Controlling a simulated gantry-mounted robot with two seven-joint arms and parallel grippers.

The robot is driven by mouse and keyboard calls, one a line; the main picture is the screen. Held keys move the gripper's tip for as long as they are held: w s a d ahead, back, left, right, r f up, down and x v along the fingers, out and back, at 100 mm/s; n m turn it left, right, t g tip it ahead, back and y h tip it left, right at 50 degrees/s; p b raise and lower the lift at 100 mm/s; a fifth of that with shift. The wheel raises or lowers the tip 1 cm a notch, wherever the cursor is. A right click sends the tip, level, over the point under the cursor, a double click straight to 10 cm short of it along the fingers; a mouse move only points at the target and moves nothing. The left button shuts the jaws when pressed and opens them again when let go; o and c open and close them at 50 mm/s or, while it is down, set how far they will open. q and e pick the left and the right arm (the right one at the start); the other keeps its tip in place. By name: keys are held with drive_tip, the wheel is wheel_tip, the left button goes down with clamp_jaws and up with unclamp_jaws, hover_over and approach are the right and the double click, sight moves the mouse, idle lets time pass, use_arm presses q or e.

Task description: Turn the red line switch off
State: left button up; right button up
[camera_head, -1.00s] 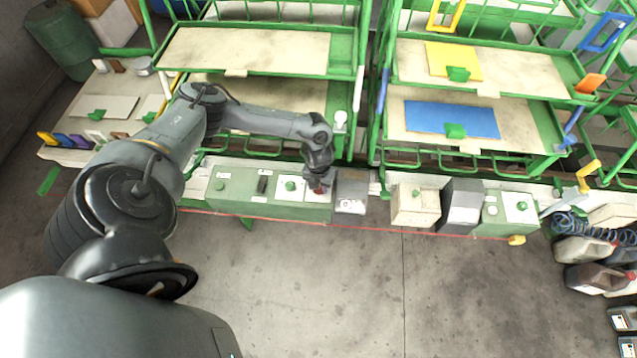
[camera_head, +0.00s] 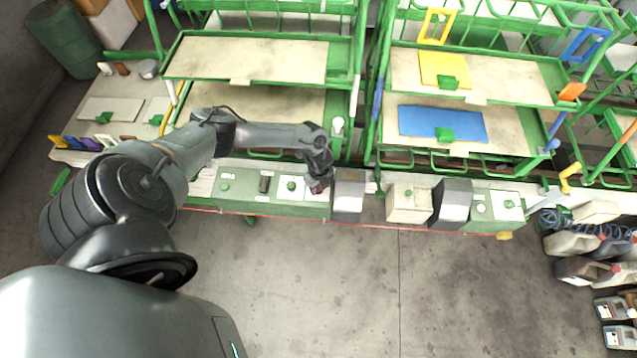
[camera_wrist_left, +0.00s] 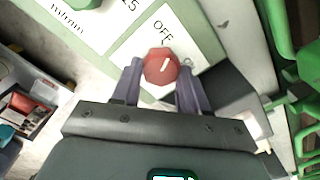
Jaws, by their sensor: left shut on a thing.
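The red line switch (camera_wrist_left: 160,66) is a red, many-sided knob with a short pale mark, on a white plate (camera_wrist_left: 190,38) lettered OFF. In the left wrist view the mark tilts slightly right of upright, toward the OFF lettering. My left gripper (camera_wrist_left: 161,70) has one dark finger on each side of the knob and is shut on it. In the head view my left gripper (camera_head: 316,187) reaches down to the right end of the green control box (camera_head: 235,205) and mostly hides the knob. My right gripper is not in view.
A grey box (camera_head: 348,195) stands close to the right of the gripper. A green button (camera_head: 291,185) is on the panel to its left. Green-framed racks (camera_head: 250,58) rise behind. The floor (camera_head: 330,285) in front is clear.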

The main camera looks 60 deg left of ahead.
sight(319, 188)
use_arm(q)
drive_tip(key=n+p, duration=0.1)
drive_tip(key=n, duration=0.2)
drive_tip(key=shift+r+p, duration=0.1)
drive_tip(key=shift+p, duration=0.3)
drive_tip(key=shift+w+n, duration=0.1)
drive_tip(key=shift+n, duration=0.4)
drive_tip(key=o, duration=1.1)
drive_tip(key=shift+c, duration=0.2)
wheel_tip(319, 188, up, 11)
drive_tip(key=p, duration=0.1)
drive_tip(key=shift+p, duration=0.3)
drive_tip(key=shift+f, duration=0.2)
